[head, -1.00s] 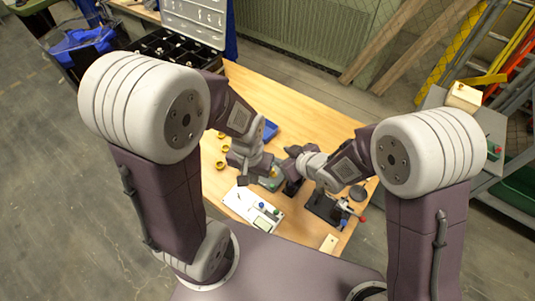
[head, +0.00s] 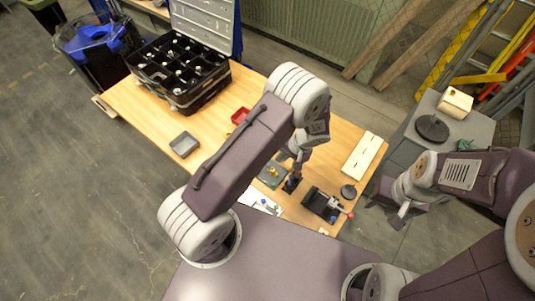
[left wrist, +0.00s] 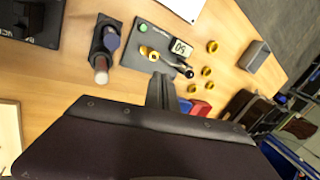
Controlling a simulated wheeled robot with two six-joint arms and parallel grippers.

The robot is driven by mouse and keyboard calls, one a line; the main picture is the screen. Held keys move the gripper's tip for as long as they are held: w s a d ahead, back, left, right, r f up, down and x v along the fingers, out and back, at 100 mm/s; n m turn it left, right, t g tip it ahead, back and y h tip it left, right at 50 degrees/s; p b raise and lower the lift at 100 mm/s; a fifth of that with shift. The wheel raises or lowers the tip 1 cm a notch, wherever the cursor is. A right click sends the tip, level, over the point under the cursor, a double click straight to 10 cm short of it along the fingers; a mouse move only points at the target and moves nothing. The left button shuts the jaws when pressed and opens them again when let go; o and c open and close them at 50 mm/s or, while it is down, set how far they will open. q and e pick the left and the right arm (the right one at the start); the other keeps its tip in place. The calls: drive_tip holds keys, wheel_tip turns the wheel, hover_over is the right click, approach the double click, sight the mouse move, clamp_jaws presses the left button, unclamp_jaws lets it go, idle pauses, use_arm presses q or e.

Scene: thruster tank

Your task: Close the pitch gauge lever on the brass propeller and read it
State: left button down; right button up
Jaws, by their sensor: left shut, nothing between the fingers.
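The pitch gauge is a grey-green plate (head: 270,175) on the table, also in the left wrist view (left wrist: 135,58). It bears a green button, a small display (left wrist: 179,49) and the brass propeller (left wrist: 150,53). The display's digits are turned and too small to read surely. The lever (left wrist: 175,65), with a black knob, lies beside the display; I cannot tell if it is fully closed. My left gripper (left wrist: 161,88) is shut and empty, close to the gauge's edge near the lever; the head view shows it partly hidden (head: 284,157). My right gripper (head: 387,213) is open and empty, right of the table.
A black holder (left wrist: 104,45) stands beside the gauge. Several brass rings (left wrist: 207,71), a red tray (head: 240,116) and a grey tray (head: 184,145) lie on the table. A black fixture (head: 322,204) and black case (head: 180,75) are also there.

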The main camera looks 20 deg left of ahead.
use_arm(q)
drive_tip(key=x, duration=0.3)
drive_tip(key=shift+s+a+f, duration=0.15)
drive_tip(key=shift+a+f, duration=0.15)
drive_tip(key=shift+f, duration=0.05)
drive_tip(key=a, duration=0.1)
drive_tip(key=p, duration=0.1)
drive_tip(key=a, duration=0.1)
drive_tip(key=shift+w+a+r+p, duration=0.2)
drive_tip(key=shift+a+r+p, duration=0.05)
drive_tip(key=shift+a+p, duration=0.1)
drive_tip(key=shift+a, duration=0.6)
drive_tip(key=shift+w+f, duration=0.1)
